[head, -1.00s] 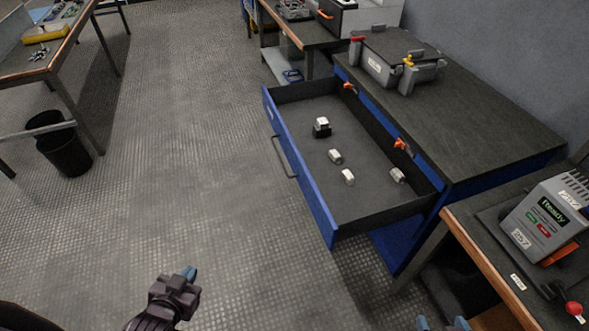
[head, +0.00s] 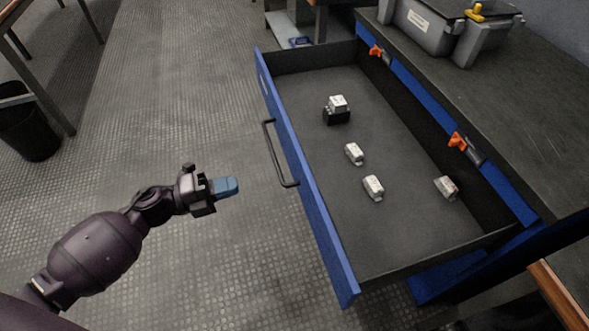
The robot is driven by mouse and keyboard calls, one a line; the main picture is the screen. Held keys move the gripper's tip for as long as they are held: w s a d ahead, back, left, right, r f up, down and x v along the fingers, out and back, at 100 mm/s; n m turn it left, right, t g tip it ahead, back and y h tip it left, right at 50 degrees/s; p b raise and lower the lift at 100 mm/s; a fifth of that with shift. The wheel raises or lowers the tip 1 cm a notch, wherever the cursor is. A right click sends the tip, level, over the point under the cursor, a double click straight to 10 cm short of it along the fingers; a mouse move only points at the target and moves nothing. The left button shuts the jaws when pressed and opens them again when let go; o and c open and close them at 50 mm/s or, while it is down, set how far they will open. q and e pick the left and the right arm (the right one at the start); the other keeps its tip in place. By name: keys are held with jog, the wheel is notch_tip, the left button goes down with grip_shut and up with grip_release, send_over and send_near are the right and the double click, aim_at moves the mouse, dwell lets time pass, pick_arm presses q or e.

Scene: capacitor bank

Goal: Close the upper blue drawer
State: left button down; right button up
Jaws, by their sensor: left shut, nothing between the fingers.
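The upper blue drawer (head: 318,222) is pulled far out of its cabinet, its blue front facing left. A dark bar handle (head: 277,155) sits on the outside of the front. My left gripper (head: 229,186) is shut and empty, its blue fingertips pointing right toward the drawer front. It is left of the handle's lower end, with a gap of floor showing between them. My right gripper is not in view.
Several small white parts lie in the drawer, including one on a black block (head: 337,112). Orange clips (head: 458,141) are at the cabinet edge. A grey case (head: 430,24) stands on the cabinet top (head: 520,110). A black bin (head: 28,128) is at far left; the floor between is clear.

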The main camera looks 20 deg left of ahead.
aim_at(301, 168)
pick_arm(q)
jog(key=shift+m, duration=0.3)
jog(key=b+x, duration=0.1)
jog(key=x, duration=1.1)
jog(key=shift+w+d+f+b, duration=0.2)
jog(key=shift+d+b, duration=0.1)
jog(key=shift+b, duration=0.05)
jog(key=shift+x, duration=0.75)
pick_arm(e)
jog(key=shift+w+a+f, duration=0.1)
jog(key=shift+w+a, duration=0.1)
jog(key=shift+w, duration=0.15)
pick_arm(q)
jog(key=shift+d+r, duration=0.1)
jog(key=shift+r, duration=0.05)
